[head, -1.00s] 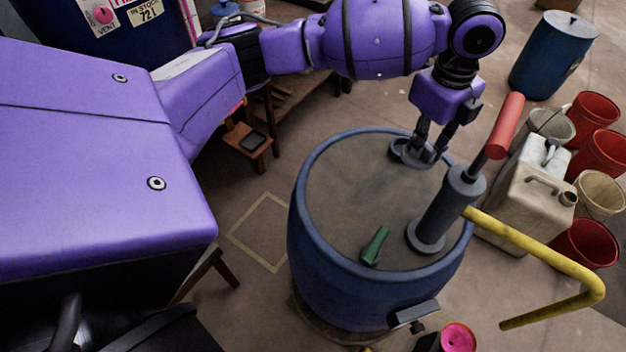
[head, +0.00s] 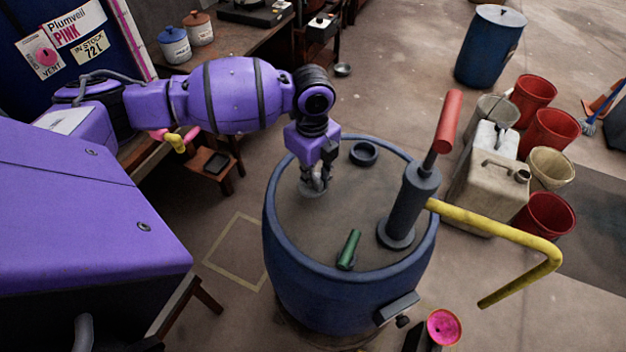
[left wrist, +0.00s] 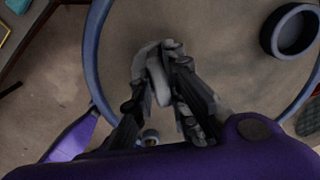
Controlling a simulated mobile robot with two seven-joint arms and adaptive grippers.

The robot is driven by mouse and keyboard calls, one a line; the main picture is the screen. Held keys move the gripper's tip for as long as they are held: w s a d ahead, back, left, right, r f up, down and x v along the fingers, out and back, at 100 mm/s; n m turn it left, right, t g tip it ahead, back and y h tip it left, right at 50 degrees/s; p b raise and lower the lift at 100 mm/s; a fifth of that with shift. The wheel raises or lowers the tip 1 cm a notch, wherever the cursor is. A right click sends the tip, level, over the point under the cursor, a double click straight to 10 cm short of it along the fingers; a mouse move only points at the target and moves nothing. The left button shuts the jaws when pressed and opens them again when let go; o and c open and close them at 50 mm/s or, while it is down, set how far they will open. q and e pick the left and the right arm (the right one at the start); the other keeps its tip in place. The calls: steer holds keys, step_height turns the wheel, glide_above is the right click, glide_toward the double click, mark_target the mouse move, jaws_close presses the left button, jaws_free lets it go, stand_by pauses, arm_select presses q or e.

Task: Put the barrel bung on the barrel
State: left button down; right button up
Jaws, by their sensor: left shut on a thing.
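The blue barrel (head: 330,290) stands upright with a flat grey-brown top. A dark raised ring (head: 363,154), like a bung opening, sits near the top's far edge; it also shows at upper right in the left wrist view (left wrist: 295,30). My left gripper (head: 316,180) points down over the far left part of the top, to the left of the ring. It is shut on a grey round piece that looks like the bung (head: 313,190). In the left wrist view the grey bung (left wrist: 152,72) shows between the fingers, which partly hide it. My right gripper is out of view.
A dark pump (head: 408,205) with a red handle and yellow spout rises from the top's right side. Jerrycans (head: 487,190) and red buckets (head: 548,215) stand on the right.

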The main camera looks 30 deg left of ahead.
arm_select(q)
steer(key=shift+d+f, duration=0.1)
steer(key=shift+f, duration=1.05)
steer(key=shift+f, duration=0.15)
steer(key=c, duration=1.7)
jaws_free()
steer(key=shift+c, duration=0.2)
step_height(320, 180, up, 12)
steer(key=shift+r+p, duration=0.15)
steer(key=shift+p, duration=0.15)
